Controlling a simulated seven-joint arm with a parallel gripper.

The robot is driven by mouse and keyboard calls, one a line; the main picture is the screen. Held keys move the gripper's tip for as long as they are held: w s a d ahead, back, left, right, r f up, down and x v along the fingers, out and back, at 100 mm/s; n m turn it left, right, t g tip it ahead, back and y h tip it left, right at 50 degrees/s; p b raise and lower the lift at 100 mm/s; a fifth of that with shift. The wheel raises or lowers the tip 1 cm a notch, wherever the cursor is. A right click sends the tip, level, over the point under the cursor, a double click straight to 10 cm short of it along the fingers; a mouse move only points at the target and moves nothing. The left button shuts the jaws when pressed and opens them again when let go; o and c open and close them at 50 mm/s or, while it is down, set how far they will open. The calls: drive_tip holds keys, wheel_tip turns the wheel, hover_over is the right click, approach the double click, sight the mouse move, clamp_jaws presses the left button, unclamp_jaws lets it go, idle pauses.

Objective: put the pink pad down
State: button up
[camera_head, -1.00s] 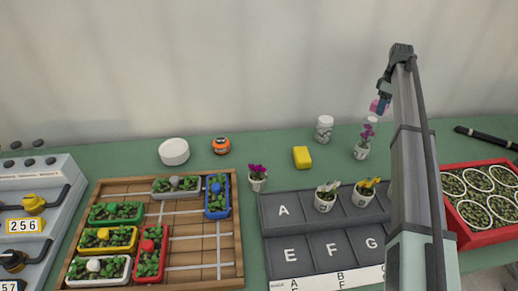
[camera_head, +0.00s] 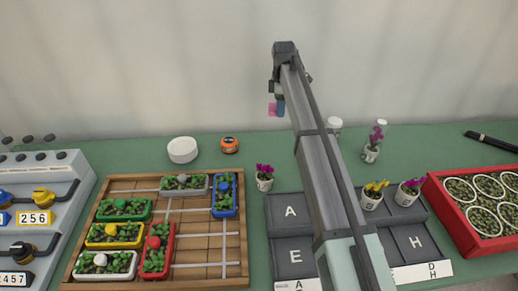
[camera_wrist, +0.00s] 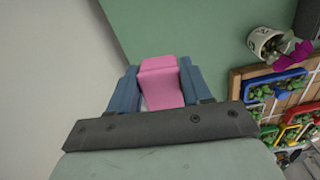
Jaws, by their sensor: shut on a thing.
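The pink pad (camera_wrist: 160,80) is a small block between the two blue fingers of my gripper (camera_wrist: 161,92) in the wrist view. The gripper is shut on it. In the head view, the pad (camera_head: 271,109) shows as a small pink patch beside the blue fingertip of my gripper (camera_head: 279,107). There it appears against the pale wall, raised above the green table (camera_head: 265,150). The far side of the pad is hidden.
A white round tub (camera_head: 182,150) and an orange round device (camera_head: 229,145) stand near the table's back. A potted purple flower (camera_head: 264,178) stands beside the grey lettered tray (camera_head: 291,212). The wooden board (camera_head: 203,253) holds several planters. My arm covers part of the tray.

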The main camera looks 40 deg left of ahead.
drive_tip(key=n, duration=0.1)
hover_over(263, 148)
drive_tip(key=shift+f, duration=7.5)
drive_tip(key=shift+f, duration=0.15)
drive_tip(key=o, duration=1)
drive_tip(key=shift+o, duration=0.2)
wheel_tip(263, 148, up, 12)
